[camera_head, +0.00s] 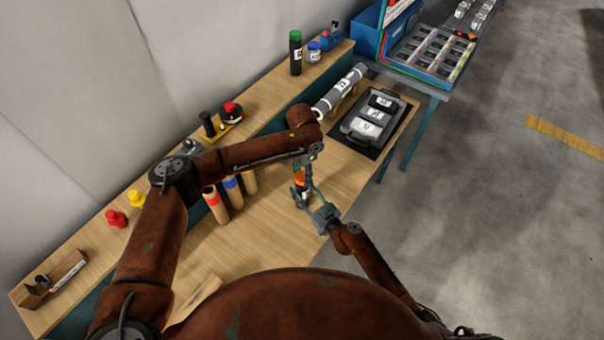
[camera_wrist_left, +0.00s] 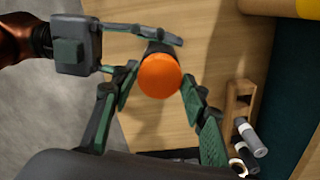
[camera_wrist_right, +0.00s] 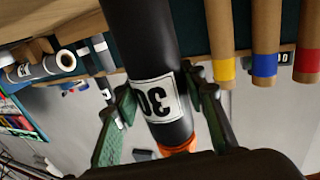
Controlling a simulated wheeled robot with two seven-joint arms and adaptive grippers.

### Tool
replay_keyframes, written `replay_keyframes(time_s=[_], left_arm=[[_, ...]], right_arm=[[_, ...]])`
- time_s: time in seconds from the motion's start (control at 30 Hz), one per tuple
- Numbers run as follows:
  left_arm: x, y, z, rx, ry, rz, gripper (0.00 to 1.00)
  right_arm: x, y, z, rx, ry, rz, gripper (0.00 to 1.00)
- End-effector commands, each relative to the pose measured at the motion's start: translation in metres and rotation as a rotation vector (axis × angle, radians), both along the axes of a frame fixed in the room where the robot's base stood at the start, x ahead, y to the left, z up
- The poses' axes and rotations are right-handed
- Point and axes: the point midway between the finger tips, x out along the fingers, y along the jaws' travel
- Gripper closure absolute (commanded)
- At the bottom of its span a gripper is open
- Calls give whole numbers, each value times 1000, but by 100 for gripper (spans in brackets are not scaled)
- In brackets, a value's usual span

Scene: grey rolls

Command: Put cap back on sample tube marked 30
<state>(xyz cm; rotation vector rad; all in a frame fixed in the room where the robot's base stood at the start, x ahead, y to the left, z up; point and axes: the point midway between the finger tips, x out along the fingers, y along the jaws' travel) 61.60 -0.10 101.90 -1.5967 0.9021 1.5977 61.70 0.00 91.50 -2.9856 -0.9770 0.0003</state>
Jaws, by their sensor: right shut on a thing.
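The dark sample tube (camera_wrist_right: 145,35) has a white label, upside down in the right wrist view, that reads 30. My right gripper (camera_wrist_right: 160,95) is shut on the tube; in the head view it (camera_head: 309,197) holds it above the bench. An orange cap (camera_wrist_left: 160,76) is at the tube's end, and it also shows in the right wrist view (camera_wrist_right: 178,146). I cannot tell whether it is fully seated. My left gripper (camera_head: 311,176) is over the cap, its open fingers on either side of it; contact is unclear. The left arm partly hides this area in the head view.
Cardboard rolls with coloured bands (camera_head: 232,192) stand along the bench behind. A grey roll (camera_head: 340,92) and a dark tray with labelled items (camera_head: 369,122) lie to the right. The wooden bench (camera_head: 262,245) is mostly bare in front.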

Motion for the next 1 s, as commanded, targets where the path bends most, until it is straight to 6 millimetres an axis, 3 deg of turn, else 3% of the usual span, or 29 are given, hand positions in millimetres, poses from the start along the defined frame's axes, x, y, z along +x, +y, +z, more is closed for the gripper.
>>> replay_keyframes(time_s=[0.2,0.57,1.0], left_arm=[[0,0,0,0,0,0,42],[0,0,6,-2,-1,0,42],[1,-1,88,-3,-2,0,42]], right_arm=[[0,0,0,0,0,0,100],[0,0,0,0,0,0,100],[0,0,0,0,0,0,100]])
